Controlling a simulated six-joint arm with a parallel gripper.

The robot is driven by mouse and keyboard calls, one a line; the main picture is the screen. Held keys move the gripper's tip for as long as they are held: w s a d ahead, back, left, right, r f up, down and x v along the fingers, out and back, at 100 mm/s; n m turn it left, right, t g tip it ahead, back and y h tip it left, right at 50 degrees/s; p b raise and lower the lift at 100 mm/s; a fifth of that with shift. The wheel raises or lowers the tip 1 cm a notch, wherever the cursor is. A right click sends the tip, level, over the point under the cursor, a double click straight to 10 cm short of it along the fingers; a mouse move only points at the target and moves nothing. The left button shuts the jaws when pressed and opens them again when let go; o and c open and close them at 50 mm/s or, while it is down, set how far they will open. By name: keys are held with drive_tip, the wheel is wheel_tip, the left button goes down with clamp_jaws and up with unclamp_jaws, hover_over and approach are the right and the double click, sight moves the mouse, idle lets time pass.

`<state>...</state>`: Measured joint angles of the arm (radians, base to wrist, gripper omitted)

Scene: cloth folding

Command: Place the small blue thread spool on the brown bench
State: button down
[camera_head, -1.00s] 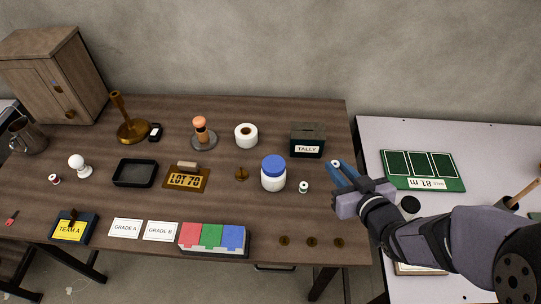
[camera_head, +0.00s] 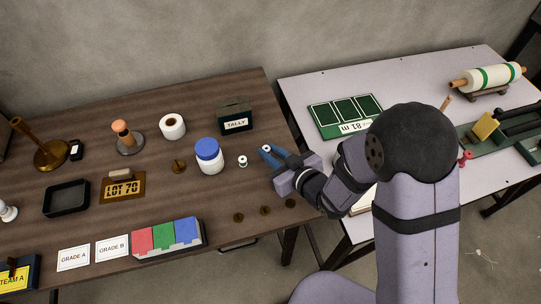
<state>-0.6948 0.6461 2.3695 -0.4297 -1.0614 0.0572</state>
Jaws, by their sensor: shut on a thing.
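My gripper (camera_head: 270,154) has blue fingers and is shut on a small spool (camera_head: 266,148). The spool's pale end shows between the fingertips; most of its side is hidden, and its thread colour is hard to tell from the fingers. My gripper is over the right part of the brown bench (camera_head: 262,100), near its right edge. I cannot tell whether the held spool touches the bench top. A small white and green spool (camera_head: 243,161) stands on the bench just left of the fingertips.
A dark TALLY box (camera_head: 235,117) stands behind. Bare bench lies between these. A pale table (camera_head: 400,84) adjoins on the right, with a green board (camera_head: 345,116).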

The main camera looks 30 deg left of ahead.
drive_tip(key=shift+f, duration=0.95)
drive_tip(key=shift+f, duration=0.1)
drive_tip(key=shift+f, duration=0.15)
drive_tip(key=c, duration=1.6)
unclamp_jaws()
drive_tip(key=shift+c, duration=0.2)
drive_tip(key=shift+r, duration=0.2)
